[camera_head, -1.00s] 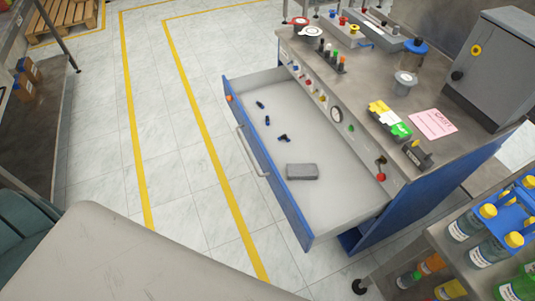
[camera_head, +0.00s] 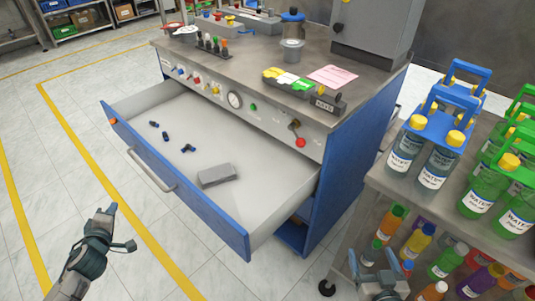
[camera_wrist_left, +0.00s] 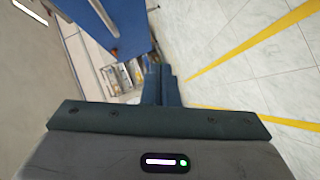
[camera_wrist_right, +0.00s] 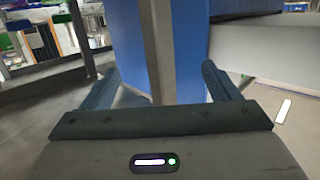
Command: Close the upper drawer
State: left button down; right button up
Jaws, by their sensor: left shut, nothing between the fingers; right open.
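The upper drawer (camera_head: 250,150) is pulled far out of the workbench (camera_head: 230,65). Its blue front (camera_head: 190,195) carries a grey bar handle (camera_head: 150,172). Inside lie a grey block (camera_head: 218,176) and several small dark blue pieces (camera_head: 188,148). My left gripper (camera_head: 108,213) is shut and empty, in front of the drawer, below and left of the handle, apart from it. In the left wrist view its fingers (camera_wrist_left: 161,84) are together. My right gripper (camera_head: 374,264) is at the lower right, beside the bottle cart; in the right wrist view its fingers (camera_wrist_right: 160,82) are apart.
A cart (camera_head: 385,185) with water bottles in blue and green carriers and several coloured bottles below stands at the right. The bench top holds a pink sheet (camera_head: 333,76), a grey cabinet (camera_head: 370,30) and several small parts. The tiled floor left of the drawer is clear.

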pick_arm(q)
jog(key=d+r+n+t+h+b, duration=0.2)
jog(key=d+r+n+t+b, duration=0.15)
jog(key=d+r, duration=0.4)
pick_arm(e)
notch_tip(320, 180, up, 10)
jog(key=s+a+r+t, duration=0.1)
jog(key=s+t, duration=0.2)
pick_arm(q)
send_near(147, 148)
jog(key=w+a, duration=0.2)
jog(key=a, duration=0.1)
jog(key=w, duration=0.1)
jog(key=w+d, duration=0.1)
jog(key=w, duration=0.1)
jog(key=shift+w+d, duration=0.1)
jog(key=shift+d, duration=0.1)
jog(key=shift+w+d, duration=0.4)
jog(key=shift+w, duration=0.05)
pick_arm(e)
jog(key=shift+s+a+f+g+y, duration=0.2)
jog(key=shift+f+g, duration=0.3)
jog(key=shift+f, duration=0.45)
jog(key=shift+s+a+f+g+y, duration=0.1)
jog(key=shift+s+f+g, duration=0.15)
jog(key=shift+f+g, duration=0.45)
jog(key=shift+s+a+f+g+y, duration=0.1)
jog(key=shift+s+f+g, duration=0.2)
jog(key=shift+f, duration=0.85)
